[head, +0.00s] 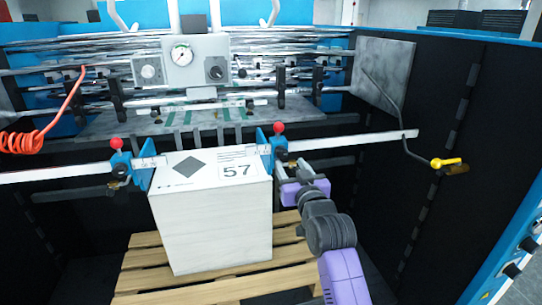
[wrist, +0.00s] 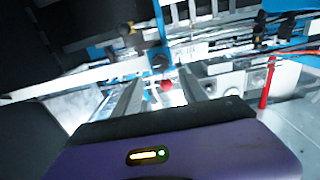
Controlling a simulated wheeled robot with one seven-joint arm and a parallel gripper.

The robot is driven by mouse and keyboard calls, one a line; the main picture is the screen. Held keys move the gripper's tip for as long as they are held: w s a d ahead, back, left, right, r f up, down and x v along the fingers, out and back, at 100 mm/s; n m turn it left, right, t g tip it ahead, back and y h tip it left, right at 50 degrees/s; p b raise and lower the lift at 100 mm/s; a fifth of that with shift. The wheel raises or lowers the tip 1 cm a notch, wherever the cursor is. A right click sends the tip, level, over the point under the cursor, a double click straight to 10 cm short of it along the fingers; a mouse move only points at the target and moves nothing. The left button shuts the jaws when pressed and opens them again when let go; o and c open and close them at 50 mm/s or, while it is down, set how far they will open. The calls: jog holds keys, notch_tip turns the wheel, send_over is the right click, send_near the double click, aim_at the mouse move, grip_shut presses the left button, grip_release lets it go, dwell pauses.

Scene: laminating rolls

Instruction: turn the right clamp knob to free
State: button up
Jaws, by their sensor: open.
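The right clamp (head: 267,153) is a blue bracket on the white rail, with a red ball-topped knob (head: 279,128). In the wrist view the red ball (wrist: 166,86) shows between my fingers, and a dark round knob (wrist: 160,60) on the blue clamp lies just beyond the fingertips. I cannot tell whether the fingers touch it. My gripper (head: 288,172) is open, just right of and below the clamp; its fingers (wrist: 160,76) look empty. The left clamp (head: 145,166) has a matching red knob (head: 116,143).
A white block marked 57 (head: 214,215) stands on a wooden pallet (head: 140,262) close left of my gripper. The white rail (head: 355,139) runs to the right. A yellow-handled lever (head: 446,162) hangs at right. A gauge panel (head: 196,62) is behind.

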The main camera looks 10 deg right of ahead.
aim_at(282, 154)
jog(key=shift+w+a+p, duration=0.1)
jog(key=shift+w+p, duration=0.45)
jog(key=shift+w, duration=3.25)
grip_shut()
